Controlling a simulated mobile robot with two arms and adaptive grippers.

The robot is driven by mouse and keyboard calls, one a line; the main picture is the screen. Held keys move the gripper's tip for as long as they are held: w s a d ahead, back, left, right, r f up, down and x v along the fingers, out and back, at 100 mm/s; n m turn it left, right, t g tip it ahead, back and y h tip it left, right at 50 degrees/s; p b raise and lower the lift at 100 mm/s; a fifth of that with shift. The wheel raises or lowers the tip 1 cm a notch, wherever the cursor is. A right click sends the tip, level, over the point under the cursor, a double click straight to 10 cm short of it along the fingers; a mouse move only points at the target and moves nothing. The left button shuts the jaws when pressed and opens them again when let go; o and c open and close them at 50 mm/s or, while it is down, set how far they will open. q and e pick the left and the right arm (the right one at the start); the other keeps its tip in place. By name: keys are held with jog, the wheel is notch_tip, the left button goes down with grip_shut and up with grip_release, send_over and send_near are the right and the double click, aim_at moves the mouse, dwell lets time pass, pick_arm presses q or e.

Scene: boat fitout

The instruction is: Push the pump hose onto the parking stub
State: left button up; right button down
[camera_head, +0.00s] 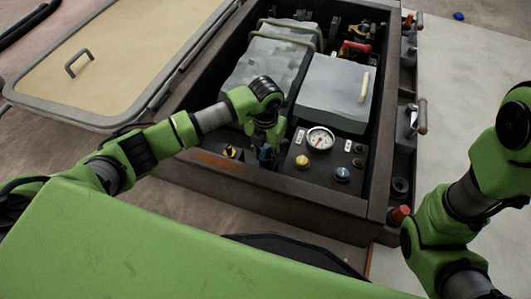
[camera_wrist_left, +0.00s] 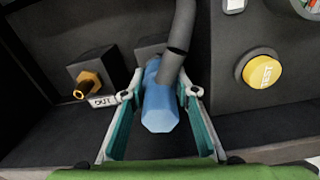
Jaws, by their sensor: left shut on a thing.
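My left gripper (camera_head: 265,150) reaches down into the dark open compartment. In the left wrist view its two fingers (camera_wrist_left: 161,95) are closed around a blue faceted piece (camera_wrist_left: 160,108), which seems to be the end of the pump hose. A dark grey hose (camera_wrist_left: 182,38) comes down from the top and meets or overlaps this piece; the exact joint is unclear. A brass stub (camera_wrist_left: 86,87) on a dark block, labelled OUT, stands left of the gripper, apart from the blue piece. Another dark block lies behind the blue piece; any stub there is hidden. My right gripper is out of view.
A panel with a round gauge (camera_head: 320,138), a blue knob (camera_head: 342,173) and a yellow button (camera_wrist_left: 262,72) lies right of the gripper. A grey box (camera_head: 335,90) stands behind it. The compartment's front wall (camera_head: 280,192) is close.

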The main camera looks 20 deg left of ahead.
pick_arm(q)
jog(key=shift+f+b, duration=0.35)
jog(key=shift+f, duration=0.35)
jog(key=o, duration=1.3)
jog(key=shift+o, duration=0.2)
